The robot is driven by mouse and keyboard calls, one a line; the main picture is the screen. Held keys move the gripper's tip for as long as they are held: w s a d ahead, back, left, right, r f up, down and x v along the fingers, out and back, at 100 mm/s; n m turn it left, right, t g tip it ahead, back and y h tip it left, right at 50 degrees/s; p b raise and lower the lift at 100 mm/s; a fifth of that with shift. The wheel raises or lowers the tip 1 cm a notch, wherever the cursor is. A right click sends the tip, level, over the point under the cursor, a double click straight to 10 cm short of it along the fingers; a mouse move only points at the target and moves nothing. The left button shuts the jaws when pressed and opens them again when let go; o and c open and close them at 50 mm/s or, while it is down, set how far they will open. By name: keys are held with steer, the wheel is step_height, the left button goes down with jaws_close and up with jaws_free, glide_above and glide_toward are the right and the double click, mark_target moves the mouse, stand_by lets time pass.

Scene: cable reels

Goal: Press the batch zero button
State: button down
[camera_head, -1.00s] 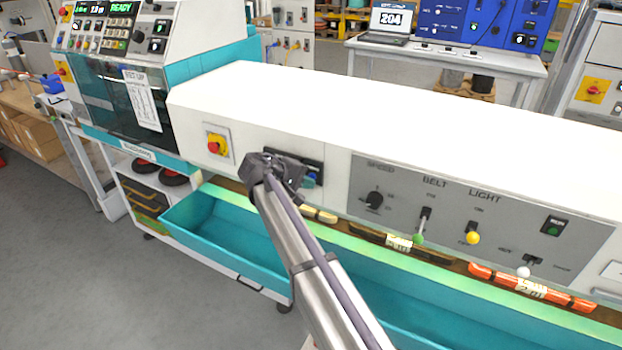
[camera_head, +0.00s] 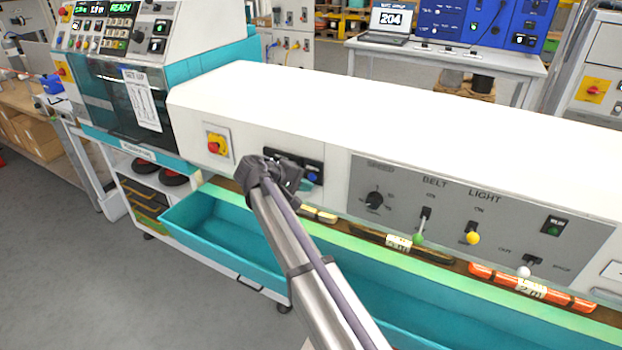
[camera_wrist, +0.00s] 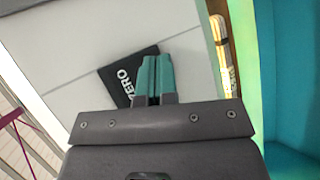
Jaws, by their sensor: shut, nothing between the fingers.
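The black batch zero panel (camera_head: 290,160) is set in the white front of the machine. A blue button (camera_head: 313,177) shows at its right end in the head view. My gripper (camera_head: 298,187) is just in front of the panel and covers its lower left part. In the wrist view, the teal fingers (camera_wrist: 155,77) are shut together with nothing between them and lie over the black plate (camera_wrist: 122,75) marked ZERO. The button is hidden there, and I cannot tell whether the fingertips touch the plate.
A red and yellow switch (camera_head: 216,145) is left of the panel. A grey control panel (camera_head: 480,200) with a knob and levers is to the right. A teal trough (camera_head: 215,237) runs below, with several cable pieces on the ledge above it.

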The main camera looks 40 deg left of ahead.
steer(key=s, duration=0.5)
steer(key=shift+d, duration=0.3)
stand_by(0.6)
steer(key=s+d+f+m+g+y, duration=0.1)
steer(key=s+d+f+g, duration=0.25)
steer(key=d, duration=0.25)
steer(key=s+d+f+m+g+y, duration=0.1)
steer(key=d+m, duration=0.5)
steer(key=d, duration=2.1)
steer(key=s+d+f+m+g+y, duration=0.1)
steer(key=d+f+m+g+y, duration=0.2)
steer(key=d, duration=2.5)
steer(key=m+g, duration=0.2)
steer(key=m, duration=0.2)
steer(key=shift+s+f+g, duration=0.2)
steer(key=shift+s+g, duration=0.05)
steer(key=shift+g, duration=0.1)
